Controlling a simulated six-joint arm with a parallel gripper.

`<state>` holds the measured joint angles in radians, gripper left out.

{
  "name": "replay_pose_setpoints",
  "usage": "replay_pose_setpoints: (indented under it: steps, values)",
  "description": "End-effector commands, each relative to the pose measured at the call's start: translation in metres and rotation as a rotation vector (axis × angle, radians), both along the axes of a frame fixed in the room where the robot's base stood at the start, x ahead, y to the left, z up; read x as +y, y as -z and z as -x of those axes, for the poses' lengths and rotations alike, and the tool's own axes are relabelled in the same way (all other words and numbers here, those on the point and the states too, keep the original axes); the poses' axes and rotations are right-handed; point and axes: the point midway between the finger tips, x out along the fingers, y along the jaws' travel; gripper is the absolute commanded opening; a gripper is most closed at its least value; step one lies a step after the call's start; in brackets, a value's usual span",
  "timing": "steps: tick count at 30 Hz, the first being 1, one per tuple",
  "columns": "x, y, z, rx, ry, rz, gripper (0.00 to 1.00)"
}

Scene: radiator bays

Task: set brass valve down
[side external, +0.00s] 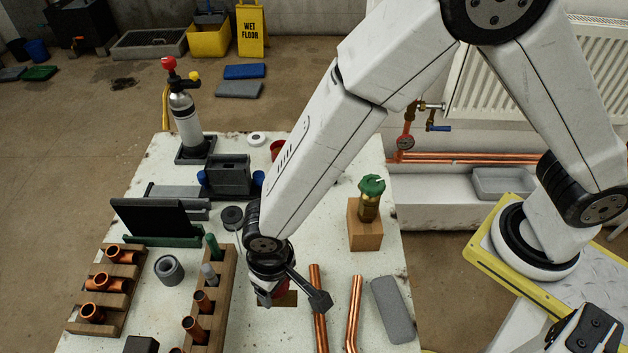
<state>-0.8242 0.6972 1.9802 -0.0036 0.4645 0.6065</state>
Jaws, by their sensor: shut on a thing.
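My gripper (292,300) is low over the front middle of the white table, pointing down, with its fingers around a mostly hidden thing. Only a red part (282,288) of this thing shows between the fingers. I take it to be the brass valve, but its body is hidden. A flat brown-gold patch (289,299) shows just below it; I cannot tell whether they touch. Another brass valve with a green handwheel (370,198) stands upright on a wooden block (365,230), to the right of and behind my gripper.
A wooden rack (216,308) with upright pipe pieces stands close left of my gripper. Copper pipes (354,310) and a grey pad (392,309) lie to its right. A black panel on a green base (153,218) and a torch bottle (185,118) stand farther back left.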

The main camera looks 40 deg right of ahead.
Motion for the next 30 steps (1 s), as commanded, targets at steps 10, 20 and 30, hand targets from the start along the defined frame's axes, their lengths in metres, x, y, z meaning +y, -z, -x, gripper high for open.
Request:
replay_pose_setpoints:
  steps: [10,20,30]
  values:
    - [0.003,0.024,-0.004,0.001,0.000,0.001,0.00]
    - [0.003,0.036,-0.004,-0.002,0.000,-0.001,0.00]
    - [0.003,0.040,-0.004,0.000,0.000,0.001,0.83]
